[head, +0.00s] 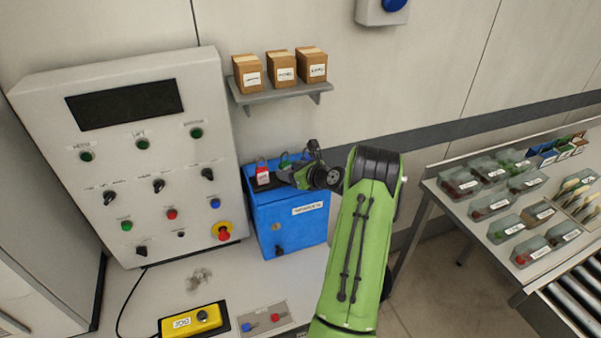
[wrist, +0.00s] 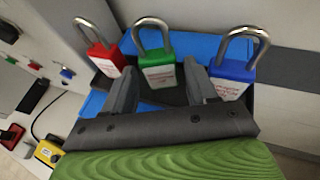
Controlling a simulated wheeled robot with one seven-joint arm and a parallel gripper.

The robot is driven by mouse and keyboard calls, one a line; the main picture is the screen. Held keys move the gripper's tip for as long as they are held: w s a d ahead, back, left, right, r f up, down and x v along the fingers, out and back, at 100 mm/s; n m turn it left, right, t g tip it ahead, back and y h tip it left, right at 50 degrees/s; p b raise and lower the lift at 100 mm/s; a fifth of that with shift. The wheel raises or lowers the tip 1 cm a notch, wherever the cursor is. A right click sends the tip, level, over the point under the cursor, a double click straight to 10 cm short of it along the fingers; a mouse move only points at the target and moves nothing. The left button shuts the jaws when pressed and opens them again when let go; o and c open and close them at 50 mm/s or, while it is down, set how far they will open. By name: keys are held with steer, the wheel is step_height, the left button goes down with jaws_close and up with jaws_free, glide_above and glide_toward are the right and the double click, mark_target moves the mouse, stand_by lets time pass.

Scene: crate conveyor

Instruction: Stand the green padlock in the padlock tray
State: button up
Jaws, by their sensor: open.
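The green padlock (wrist: 158,70) stands upright, shackle up, on a dark tray (wrist: 172,96) on top of the blue box. In the head view only a bit of the green padlock (head: 284,160) shows behind my gripper (head: 297,172). In the wrist view my gripper (wrist: 160,74) is open, with one finger to each side of the green padlock. I cannot tell whether the fingers touch it. A red padlock (wrist: 105,58) stands to its left and a blue padlock (wrist: 232,78) to its right, both upright. The head view also shows the red padlock (head: 262,173).
The blue box (head: 290,222) stands on a bench beside a grey control panel (head: 125,165). A shelf (head: 280,94) with three cartons hangs above it. A yellow control box (head: 192,320) lies at the front. A table with bins (head: 520,205) is at the right.

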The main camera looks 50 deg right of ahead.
steer(key=v, duration=0.9)
steer(key=w+a+r+n+g+y, duration=0.1)
steer(key=a+r+n+g, duration=0.3)
steer(key=a+n, duration=0.8)
steer(key=w+a+r+n+g+y, duration=0.15)
steer(key=a+r+n, duration=0.55)
steer(key=a, duration=0.9)
steer(key=s+a+n, duration=0.3)
steer(key=s+n, duration=0.3)
steer(key=s, duration=0.1)
steer(key=s+a+n+g, duration=0.1)
steer(key=s+a+n, duration=0.3)
steer(key=s+n, duration=0.2)
steer(key=s+a+n+g+h, duration=0.1)
steer(key=s+a+n, duration=0.2)
steer(key=s+n, duration=0.3)
steer(key=shift+s+a+r, duration=0.35)
steer(key=shift+s+r, duration=0.1)
steer(key=shift+s, duration=0.35)
